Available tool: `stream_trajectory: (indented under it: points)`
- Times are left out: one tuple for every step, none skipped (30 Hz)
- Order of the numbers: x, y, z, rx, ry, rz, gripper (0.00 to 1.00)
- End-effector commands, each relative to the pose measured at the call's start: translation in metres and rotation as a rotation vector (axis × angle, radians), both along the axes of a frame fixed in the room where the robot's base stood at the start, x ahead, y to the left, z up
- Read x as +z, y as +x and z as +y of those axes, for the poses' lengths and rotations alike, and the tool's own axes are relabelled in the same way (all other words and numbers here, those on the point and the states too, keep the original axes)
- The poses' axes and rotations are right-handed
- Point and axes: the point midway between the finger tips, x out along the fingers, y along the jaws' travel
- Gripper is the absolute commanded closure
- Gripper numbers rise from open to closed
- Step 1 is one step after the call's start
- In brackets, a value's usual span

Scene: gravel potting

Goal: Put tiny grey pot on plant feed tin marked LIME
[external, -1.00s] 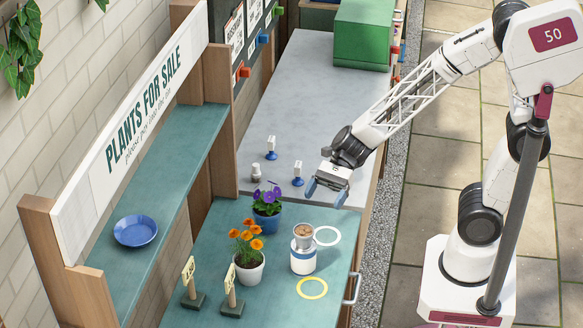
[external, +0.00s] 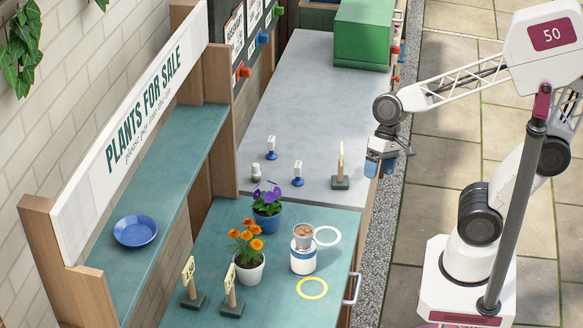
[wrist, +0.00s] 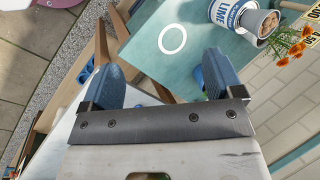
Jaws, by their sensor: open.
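The tiny grey pot (external: 303,239), with brown contents, stands upright on top of the white and blue feed tin (external: 303,262). In the wrist view the tin (wrist: 226,14) shows the word LIME, and the pot (wrist: 270,24) sits at its top end. My gripper (external: 379,167) is open and empty. It hangs past the right edge of the grey worktop, up and to the right of the tin and well apart from it. Its two blue fingers are spread in the wrist view (wrist: 165,65), with nothing between them.
Orange flowers in a white pot (external: 249,272) and purple flowers in a blue pot (external: 267,213) stand close left of the tin. A white ring (external: 327,228) and a yellow ring (external: 312,297) mark the green top. A small sign stand (external: 340,182) stands near my gripper.

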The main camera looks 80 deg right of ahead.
Motion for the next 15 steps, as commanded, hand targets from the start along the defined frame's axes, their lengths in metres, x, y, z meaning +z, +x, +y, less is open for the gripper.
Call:
stream_trajectory:
  points:
    - [0.006, -0.006, -0.009, 0.056, -0.059, -0.041, 0.14]
    - [0.008, -0.010, -0.015, 0.094, -0.098, -0.063, 0.14]
    - [0.012, -0.014, -0.023, 0.141, -0.148, -0.092, 0.14]
    - [0.014, -0.017, -0.028, 0.175, -0.186, -0.111, 0.14]
    - [0.017, -0.020, -0.034, 0.209, -0.221, -0.128, 0.14]
    - [0.020, -0.024, -0.041, 0.250, -0.266, -0.149, 0.14]
    - [0.023, -0.027, -0.046, 0.279, -0.299, -0.164, 0.14]
    - [0.025, -0.028, -0.050, 0.305, -0.328, -0.176, 0.14]
    - [0.028, -0.031, -0.056, 0.337, -0.364, -0.191, 0.14]
    - [0.030, -0.033, -0.059, 0.357, -0.387, -0.201, 0.14]
    - [0.032, -0.034, -0.062, 0.375, -0.408, -0.209, 0.14]
    - [0.034, -0.036, -0.065, 0.396, -0.431, -0.218, 0.14]
    - [0.035, -0.036, -0.068, 0.407, -0.445, -0.222, 0.14]
    - [0.036, -0.037, -0.069, 0.418, -0.457, -0.227, 0.14]
    - [0.037, -0.038, -0.071, 0.429, -0.468, -0.230, 0.14]
